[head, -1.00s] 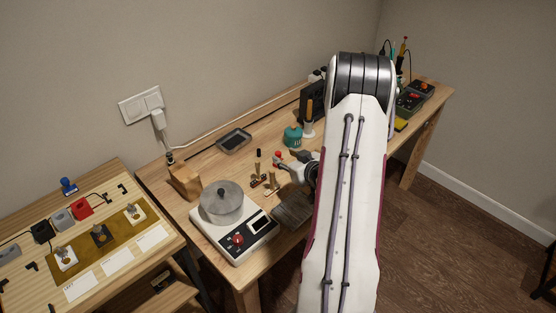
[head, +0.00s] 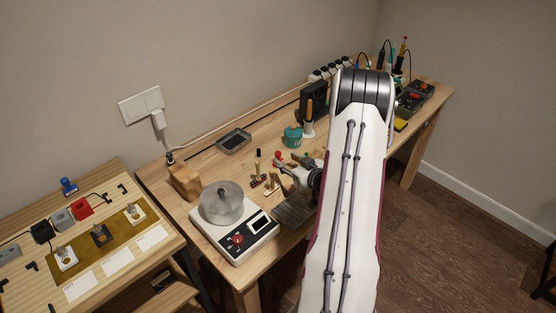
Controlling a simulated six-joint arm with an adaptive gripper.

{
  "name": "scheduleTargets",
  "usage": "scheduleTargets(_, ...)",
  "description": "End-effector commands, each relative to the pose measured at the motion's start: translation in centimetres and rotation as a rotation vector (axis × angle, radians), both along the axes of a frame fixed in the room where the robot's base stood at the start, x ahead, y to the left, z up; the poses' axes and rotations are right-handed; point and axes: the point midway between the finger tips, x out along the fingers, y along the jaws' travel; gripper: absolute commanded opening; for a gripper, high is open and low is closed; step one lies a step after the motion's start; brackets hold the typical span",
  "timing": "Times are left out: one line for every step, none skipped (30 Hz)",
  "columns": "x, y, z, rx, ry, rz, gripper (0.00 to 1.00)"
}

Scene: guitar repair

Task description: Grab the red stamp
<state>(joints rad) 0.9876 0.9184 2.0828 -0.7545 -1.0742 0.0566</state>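A small red-topped thing (head: 278,155), which looks like the red stamp, is on the right-hand wooden table in the head view. My gripper (head: 279,168) is right beside it, low over the table, with its fingers pointing left. The red top shows just above the fingertips. The fingers are too small in the picture to tell whether they are open, touching the stamp or around it. The stamp's lower part is hidden by the gripper.
Small brass and wooden pieces (head: 271,184) stand close by on the left. A scale (head: 238,243) with a round pot (head: 222,203) is at the front left. A teal jar (head: 293,136) and a grey tray (head: 234,141) are behind. A blue stamp (head: 68,186) is on the left table.

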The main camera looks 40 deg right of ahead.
Motion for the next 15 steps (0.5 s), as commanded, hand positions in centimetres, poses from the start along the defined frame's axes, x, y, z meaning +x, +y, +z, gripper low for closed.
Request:
scheduleTargets(0.35,-0.10,-0.12,-0.001,-0.001,0.000,0.35)
scheduleTargets(0.48,-0.15,-0.17,0.000,-0.001,0.000,0.35)
scheduleTargets(0.62,-0.20,-0.24,0.001,0.000,-0.001,0.35)
scheduleTargets(0.70,-0.22,-0.28,0.001,0.000,-0.001,0.35)
scheduleTargets(0.75,-0.24,-0.30,0.001,0.000,-0.001,0.35)
scheduleTargets(0.77,-0.26,-0.32,0.001,0.000,-0.001,0.35)
scheduleTargets(0.78,-0.26,-0.33,0.001,0.001,-0.001,0.35)
scheduleTargets(0.77,-0.26,-0.32,0.000,0.001,-0.002,0.35)
scheduleTargets(0.76,-0.27,-0.31,0.000,0.001,-0.002,0.35)
scheduleTargets(0.76,-0.26,-0.31,0.000,0.001,-0.002,0.35)
scheduleTargets(0.76,-0.26,-0.31,0.000,0.001,-0.002,0.35)
scheduleTargets(0.76,-0.26,-0.31,0.001,0.000,-0.001,0.35)
scheduleTargets(0.76,-0.26,-0.31,0.001,0.001,-0.001,0.35)
scheduleTargets(0.77,-0.26,-0.31,0.001,0.000,-0.001,0.35)
scheduleTargets(0.82,-0.27,-0.32,0.001,0.000,-0.001,0.35)
